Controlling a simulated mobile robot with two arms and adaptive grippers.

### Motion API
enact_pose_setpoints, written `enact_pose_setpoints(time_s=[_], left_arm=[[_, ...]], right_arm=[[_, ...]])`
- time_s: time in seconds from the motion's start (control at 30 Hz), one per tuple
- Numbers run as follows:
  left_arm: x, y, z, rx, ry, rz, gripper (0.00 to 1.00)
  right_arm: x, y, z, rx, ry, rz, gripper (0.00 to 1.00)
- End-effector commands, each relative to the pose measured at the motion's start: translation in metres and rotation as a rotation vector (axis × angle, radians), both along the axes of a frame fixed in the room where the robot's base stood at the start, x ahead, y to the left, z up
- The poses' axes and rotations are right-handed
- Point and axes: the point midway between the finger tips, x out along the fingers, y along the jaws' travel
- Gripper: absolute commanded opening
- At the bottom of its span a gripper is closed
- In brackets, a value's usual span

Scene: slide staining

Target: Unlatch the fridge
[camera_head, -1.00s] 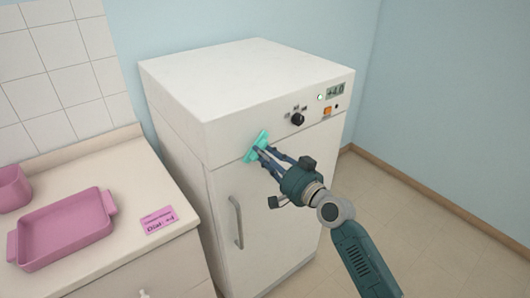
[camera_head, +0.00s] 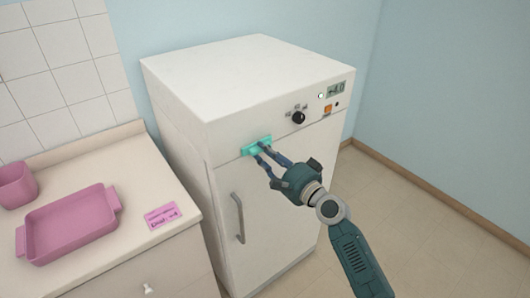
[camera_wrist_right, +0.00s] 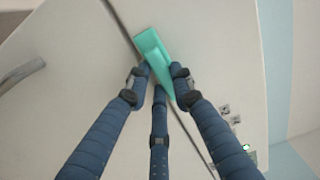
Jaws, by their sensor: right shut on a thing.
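The white fridge (camera_head: 262,195) stands against the wall, with a seam between its door and the top panel. A teal latch (camera_head: 250,149) sits at this seam on the front, lying nearly along the seam. My right gripper (camera_head: 260,151) is at the latch, with its fingers shut on it. In the right wrist view the latch (camera_wrist_right: 150,45) is between the blue fingertips, and the seam passes behind it. The door looks closed. A grey door handle (camera_head: 237,218) is lower on the left of the door. My left gripper is not in view.
A black dial (camera_head: 298,118), a small display (camera_head: 336,89) and an orange switch (camera_head: 327,109) are on the top panel, right of the latch. A counter (camera_head: 120,170) with a pink tray (camera_head: 70,247) and a pink card (camera_head: 162,215) stands left. The floor at right is clear.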

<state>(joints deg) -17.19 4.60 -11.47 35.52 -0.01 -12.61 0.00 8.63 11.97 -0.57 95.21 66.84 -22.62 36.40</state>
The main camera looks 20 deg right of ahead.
Motion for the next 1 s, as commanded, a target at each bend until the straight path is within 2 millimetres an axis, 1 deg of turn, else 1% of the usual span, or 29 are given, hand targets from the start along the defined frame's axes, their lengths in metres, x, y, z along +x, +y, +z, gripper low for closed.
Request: enact_pose_setpoints(time_s=[0.2, 0.6, 0.63, 0.7, 1.0], left_arm=[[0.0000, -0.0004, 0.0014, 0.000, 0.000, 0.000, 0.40], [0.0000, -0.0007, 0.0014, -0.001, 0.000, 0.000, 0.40], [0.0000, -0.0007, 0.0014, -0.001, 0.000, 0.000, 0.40], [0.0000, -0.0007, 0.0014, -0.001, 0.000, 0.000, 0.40], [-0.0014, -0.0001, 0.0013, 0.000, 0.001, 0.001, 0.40]], right_arm=[[-0.0003, -0.0001, -0.0011, 0.032, 0.014, 0.000, 0.00], [-0.0002, 0.0000, -0.0013, 0.039, 0.016, 0.000, 0.00], [-0.0002, 0.0001, -0.0013, 0.039, 0.016, 0.000, 0.28], [-0.0002, 0.0001, -0.0012, 0.038, 0.016, 0.000, 0.42], [-0.0009, -0.0002, -0.0006, 0.035, 0.014, 0.000, 0.42]])
